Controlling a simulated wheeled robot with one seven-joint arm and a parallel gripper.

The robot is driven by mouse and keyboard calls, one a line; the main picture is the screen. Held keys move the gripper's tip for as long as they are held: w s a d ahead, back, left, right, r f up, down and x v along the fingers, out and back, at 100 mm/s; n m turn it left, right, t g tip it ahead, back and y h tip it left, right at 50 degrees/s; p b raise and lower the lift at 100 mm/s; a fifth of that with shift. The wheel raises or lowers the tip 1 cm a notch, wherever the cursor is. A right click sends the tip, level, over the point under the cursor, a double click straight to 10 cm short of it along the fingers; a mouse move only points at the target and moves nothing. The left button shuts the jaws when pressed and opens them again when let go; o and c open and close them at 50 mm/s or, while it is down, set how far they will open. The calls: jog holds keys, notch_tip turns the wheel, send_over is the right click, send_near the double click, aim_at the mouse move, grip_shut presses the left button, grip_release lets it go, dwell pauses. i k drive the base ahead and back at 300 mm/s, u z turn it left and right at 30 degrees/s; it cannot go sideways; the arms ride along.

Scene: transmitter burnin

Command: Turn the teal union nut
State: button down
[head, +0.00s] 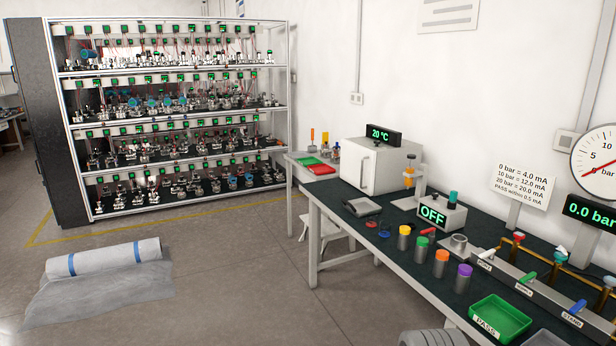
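A small teal part (562,258) stands on the fittings at the back of the grey manifold (548,293), on the right of the bench. Another teal part (453,197) stands upright on the grey box with the green OFF display (432,217). Both are small in the head view, and I cannot tell for sure which one is the union nut. The manifold also carries a red-topped fitting (518,238) and white, green and blue levers.
The dark-topped bench (390,246) holds a row of colour-capped cylinders (441,263), a green PASS tray (499,320) and a white oven (382,165). A pressure gauge (601,160) hangs at right. A wrapped roll (103,257) lies on the left floor; floor between is clear.

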aim_at(560, 257)
jog(key=u, duration=0.1)
jog(key=i, duration=0.9)
jog(key=z, duration=0.6)
jog(key=i, duration=0.75)
jog(key=z, duration=0.75)
